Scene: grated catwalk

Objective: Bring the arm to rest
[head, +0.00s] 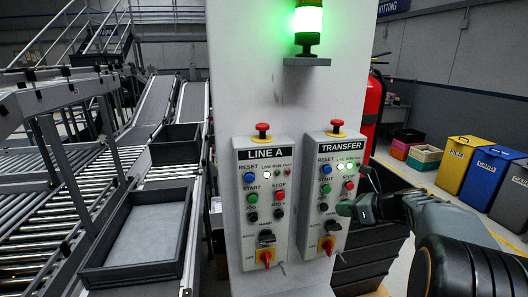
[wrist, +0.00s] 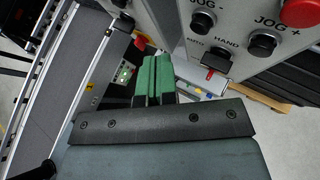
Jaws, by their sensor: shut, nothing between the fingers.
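My gripper (head: 346,208) reaches in from the right in the head view. Its green fingertips are together and empty, overlapping the right edge of the TRANSFER panel (head: 325,236). I cannot tell whether they touch it. In the wrist view the shut green fingers (wrist: 152,80) point away from the camera, with nothing between them. A panel face (wrist: 232,30) with JOG buttons, a black selector (wrist: 215,62) and a red button (wrist: 300,12) is close beside them there.
The LINE A panel (head: 240,222) is left of TRANSFER on a pale column (head: 228,80), with a lit green stack light (head: 308,20) above. Roller conveyors with dark trays (head: 92,272) stand left. Yellow (head: 455,168) and blue (head: 487,185) bins stand along the right wall.

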